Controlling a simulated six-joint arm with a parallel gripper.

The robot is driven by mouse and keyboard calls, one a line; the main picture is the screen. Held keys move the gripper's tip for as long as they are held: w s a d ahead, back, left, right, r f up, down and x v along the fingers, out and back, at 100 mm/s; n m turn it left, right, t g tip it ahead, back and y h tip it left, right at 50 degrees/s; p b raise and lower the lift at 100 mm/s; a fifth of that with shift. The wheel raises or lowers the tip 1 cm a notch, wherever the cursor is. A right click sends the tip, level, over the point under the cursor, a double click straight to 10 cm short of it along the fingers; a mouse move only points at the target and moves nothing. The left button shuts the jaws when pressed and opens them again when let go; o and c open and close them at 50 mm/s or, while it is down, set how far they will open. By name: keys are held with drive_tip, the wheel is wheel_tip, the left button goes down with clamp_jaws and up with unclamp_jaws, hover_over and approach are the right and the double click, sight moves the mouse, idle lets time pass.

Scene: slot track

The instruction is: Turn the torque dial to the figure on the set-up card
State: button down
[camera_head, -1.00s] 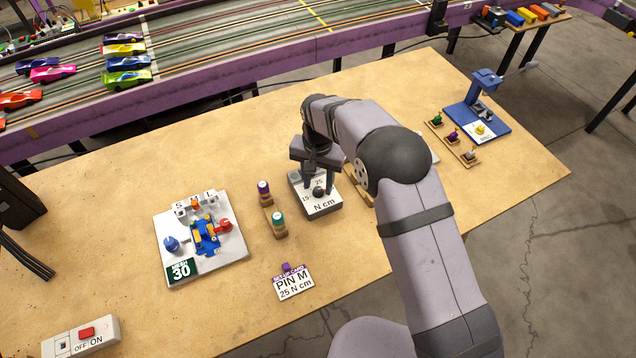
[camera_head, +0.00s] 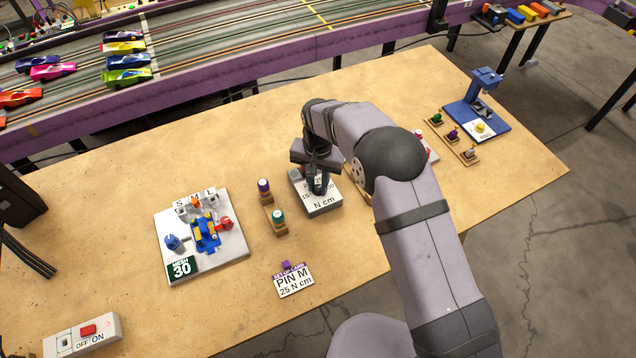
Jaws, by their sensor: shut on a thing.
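The torque dial box (camera_head: 322,206) is a pale block with "N cm" on its top front and dark figures around the dial. My gripper (camera_head: 319,186) is over the box, pointing down, with its fingers shut on the dark dial knob. The fingers hide the knob and some of the figures, so I cannot read the dial's setting. The set-up card (camera_head: 294,281) stands on the table in front of the box and reads "PIN M" and "25 N cm".
A white fixture (camera_head: 205,262) with a blue chassis and a "MESH 30" label is at left. An OFF/ON switch box (camera_head: 84,336) is at front left.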

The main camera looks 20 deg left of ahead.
drive_tip(key=shift+n, duration=0.4)
drive_tip(key=n+b, duration=0.1)
drive_tip(key=n, duration=0.3)
drive_tip(key=shift+n, duration=0.3)
drive_tip(key=n, duration=0.6)
drive_tip(key=c, duration=1.6)
unclamp_jaws()
drive_tip(key=shift+r, duration=0.1)
